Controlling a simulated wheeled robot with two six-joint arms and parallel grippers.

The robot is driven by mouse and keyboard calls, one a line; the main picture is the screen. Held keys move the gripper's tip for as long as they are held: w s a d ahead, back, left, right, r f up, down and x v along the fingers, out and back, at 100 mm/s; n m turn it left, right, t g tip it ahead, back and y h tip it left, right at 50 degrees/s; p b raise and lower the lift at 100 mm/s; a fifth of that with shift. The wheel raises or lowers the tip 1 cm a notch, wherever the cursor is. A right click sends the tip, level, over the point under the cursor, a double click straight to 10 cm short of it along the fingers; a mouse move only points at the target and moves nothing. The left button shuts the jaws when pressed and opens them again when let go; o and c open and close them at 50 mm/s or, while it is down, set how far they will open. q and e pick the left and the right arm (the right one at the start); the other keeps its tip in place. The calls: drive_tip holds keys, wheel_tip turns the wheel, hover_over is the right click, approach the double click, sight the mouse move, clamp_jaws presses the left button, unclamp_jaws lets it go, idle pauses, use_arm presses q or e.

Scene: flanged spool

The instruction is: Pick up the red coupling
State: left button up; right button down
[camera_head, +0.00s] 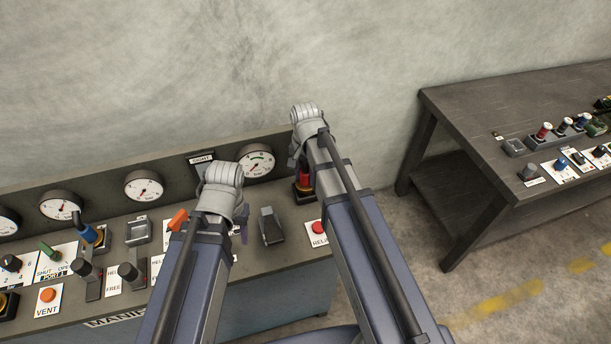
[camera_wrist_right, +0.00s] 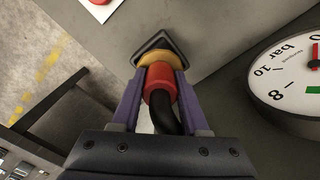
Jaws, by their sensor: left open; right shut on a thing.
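The red coupling (camera_wrist_right: 159,82) is between the two purple fingers of my right gripper (camera_wrist_right: 160,88), which is shut on it. A black hose runs from the coupling toward my wrist. Beyond the coupling are a yellow-orange ring (camera_wrist_right: 157,60) and a dark base on the panel; the coupling appears in line with the ring, and I cannot tell whether they are apart. In the head view the red coupling (camera_head: 304,177) shows partly behind my right arm. My left gripper (camera_head: 243,228) is open over the console, its fingers mostly hidden by its wrist.
The console carries several round gauges (camera_head: 143,186), a blue coupling (camera_head: 91,234), an orange lever (camera_head: 177,219), a black rocker switch (camera_head: 271,226) and a red release button (camera_head: 318,227). A second table (camera_head: 470,120) with more fittings stands at the right, across open floor.

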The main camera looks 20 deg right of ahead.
sight(306, 171)
wheel_tip(306, 171, up, 8)
drive_tip(key=p, duration=0.6)
drive_tip(key=shift+p, duration=0.4)
wheel_tip(306, 171, down, 4)
drive_tip(key=b, duration=0.3)
drive_tip(key=shift+r+b, duration=0.1)
drive_tip(key=shift+b, duration=0.2)
drive_tip(key=shift+r, duration=0.15)
